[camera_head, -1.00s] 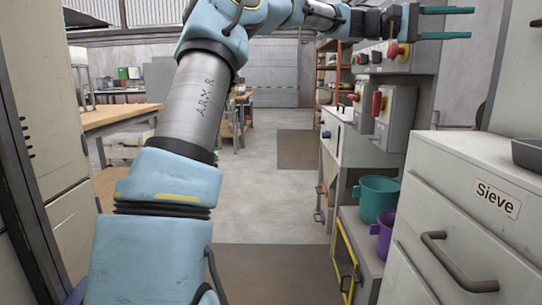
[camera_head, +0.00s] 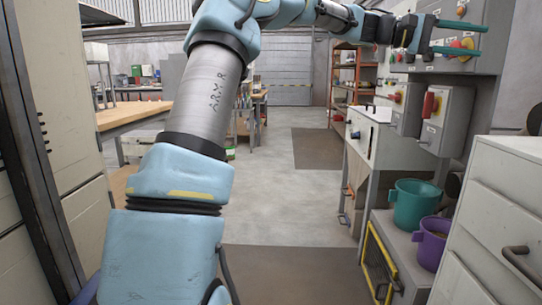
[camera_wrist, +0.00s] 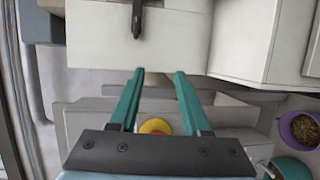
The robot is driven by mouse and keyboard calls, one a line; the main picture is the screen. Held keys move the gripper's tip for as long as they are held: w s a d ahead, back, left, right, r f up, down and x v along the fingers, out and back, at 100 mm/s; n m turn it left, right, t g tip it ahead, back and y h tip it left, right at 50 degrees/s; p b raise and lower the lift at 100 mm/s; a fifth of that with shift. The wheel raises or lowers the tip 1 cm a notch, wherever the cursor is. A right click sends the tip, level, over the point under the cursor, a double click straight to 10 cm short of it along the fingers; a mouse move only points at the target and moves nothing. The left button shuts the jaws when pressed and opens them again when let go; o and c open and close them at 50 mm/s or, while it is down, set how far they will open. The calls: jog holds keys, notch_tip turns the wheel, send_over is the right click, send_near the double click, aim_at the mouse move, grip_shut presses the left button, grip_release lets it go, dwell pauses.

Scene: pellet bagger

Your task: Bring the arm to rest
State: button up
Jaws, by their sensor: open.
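My gripper (camera_head: 456,37) is at the upper right in the head view, its two green fingers apart and pointing right in front of a grey control panel (camera_head: 490,70). In the wrist view the fingers (camera_wrist: 160,98) are spread with nothing between their tips. A yellow and red button (camera_wrist: 155,127) shows behind them, near the gripper's base. My blue and grey arm is raised and stretched across the left and top of the head view.
A grey box with a red switch (camera_head: 430,104) sits below the panel. A teal bucket (camera_head: 414,203) and a purple bucket (camera_head: 432,244) stand on a low cabinet. A drawer cabinet (camera_head: 505,205) is at the right. The floor (camera_head: 270,205) is clear; a wooden bench (camera_head: 130,115) stands left.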

jog(key=w+a+f+n+t+y, duration=0.1)
jog(key=a+f+t+y, duration=0.3)
jog(key=f, duration=0.6)
jog(key=w+a+f+n+t+y, duration=0.15)
jog(key=a+f, duration=0.35)
jog(key=f, duration=0.6)
jog(key=s+a+f+t+y, duration=0.1)
jog(key=a+f+y, duration=0.2)
jog(key=a+f, duration=0.55)
jog(key=a+f+t+y, duration=0.1)
jog(key=a+f+y, duration=0.3)
jog(key=a, duration=0.8)
jog(key=s+a+f+y, duration=0.1)
jog(key=s+a+f, duration=0.25)
jog(key=a, duration=0.35)
jog(key=s+a+f+y, duration=0.1)
jog(key=s+a+f, duration=0.1)
jog(key=s+a, duration=0.3)
jog(key=s+a+f+y, duration=0.1)
jog(key=s+a+f, duration=0.1)
jog(key=a, duration=0.6)
notch_tip(320, 180, up, 18)
jog(key=p, duration=1.8)
jog(key=shift+w+d+n+t, duration=0.15)
jog(key=shift+d+n+t, duration=0.15)
jog(key=shift+n+t, duration=0.05)
